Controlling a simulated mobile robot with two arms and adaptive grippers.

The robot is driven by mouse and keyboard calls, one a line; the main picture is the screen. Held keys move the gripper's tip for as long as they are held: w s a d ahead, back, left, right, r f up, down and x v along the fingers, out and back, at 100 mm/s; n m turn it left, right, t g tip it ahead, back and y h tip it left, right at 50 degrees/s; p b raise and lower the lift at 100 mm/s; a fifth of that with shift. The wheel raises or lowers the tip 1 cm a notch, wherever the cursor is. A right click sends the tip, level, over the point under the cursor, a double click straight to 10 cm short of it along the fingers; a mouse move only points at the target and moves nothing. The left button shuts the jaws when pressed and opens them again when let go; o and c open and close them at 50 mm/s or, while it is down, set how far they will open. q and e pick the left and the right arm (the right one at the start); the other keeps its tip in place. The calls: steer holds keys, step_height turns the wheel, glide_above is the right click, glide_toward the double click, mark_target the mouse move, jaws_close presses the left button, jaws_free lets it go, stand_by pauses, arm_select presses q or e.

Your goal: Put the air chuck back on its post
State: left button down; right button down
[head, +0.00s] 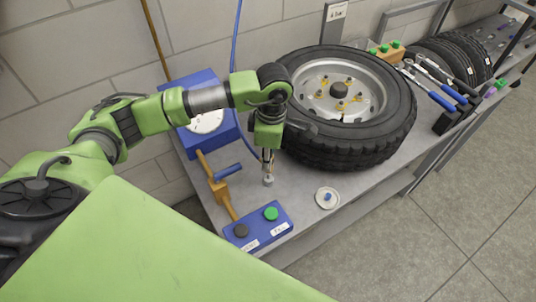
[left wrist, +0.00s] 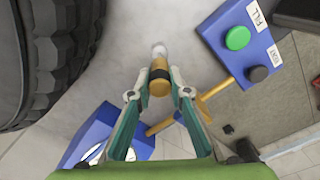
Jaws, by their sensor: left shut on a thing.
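My left gripper (head: 268,158) points down over the bench and is shut on the air chuck (head: 268,178). In the left wrist view the air chuck (left wrist: 160,78) sits between the fingertips (left wrist: 160,92), brass-coloured with a black band and a pale grey end facing away. I cannot tell whether that end touches the bench. A yellow-brown post-like part (head: 218,188) with a short blue cylinder (head: 228,171) stands left of the gripper, apart from the chuck. It shows partly behind the fingers in the left wrist view (left wrist: 208,93). My right gripper is not in view.
A blue box with green and black buttons (head: 258,232) lies at the front edge. A blue gauge box (head: 195,85) stands behind. A large tyre (head: 400,115) is close right. A white dish (head: 320,205) holds a small blue piece. A blue hose (head: 236,45) hangs behind.

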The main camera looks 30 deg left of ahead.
mark_target(268, 174)
arm_select(q)
steer(key=shift+f, duration=0.55)
steer(key=shift+b, duration=0.3)
steer(key=shift+f, duration=0.15)
steer(key=shift+f+b, duration=1.45)
steer(key=shift+b, duration=0.2)
steer(key=c, duration=1.8)
jaws_free()
